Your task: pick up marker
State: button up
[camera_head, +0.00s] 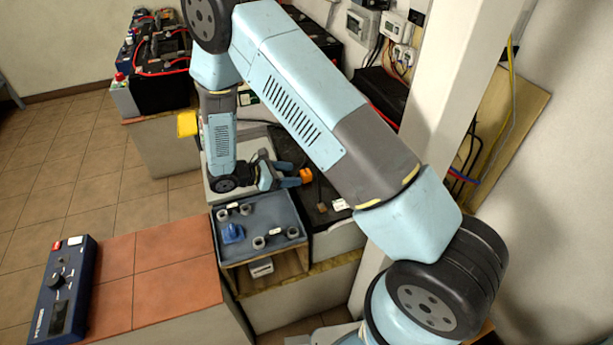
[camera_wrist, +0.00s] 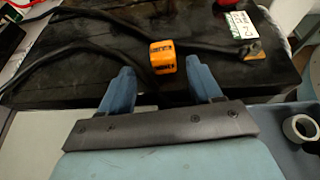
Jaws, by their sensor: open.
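An orange block-shaped marker with dark printing (camera_wrist: 163,57) lies at the black cable on a dark surface in the wrist view. I cannot tell whether it is around the cable or beside it. It also shows as a small orange piece in the head view (camera_head: 306,175). My gripper (camera_wrist: 157,80) is open, with its two blue fingers pointing toward the marker. The marker appears just beyond the fingertips, between their lines, and nothing is held. In the head view my gripper (camera_head: 286,175) is right at the marker's left side; contact is unclear.
A white printed tag (camera_wrist: 243,26) lies by the cable end. A grey-blue tray (camera_head: 258,213) with several rings and a blue piece (camera_head: 232,233) stands in front of my gripper. A blue control box (camera_head: 61,292) sits at lower left. A white pillar (camera_head: 440,120) rises at right.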

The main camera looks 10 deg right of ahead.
aim_at(301, 174)
jog(key=shift+x, duration=2.6)
jog(key=shift+s, duration=0.2)
jog(key=shift+c, duration=0.3)
jog(key=c, duration=1)
jog(key=shift+r, duration=0.1)
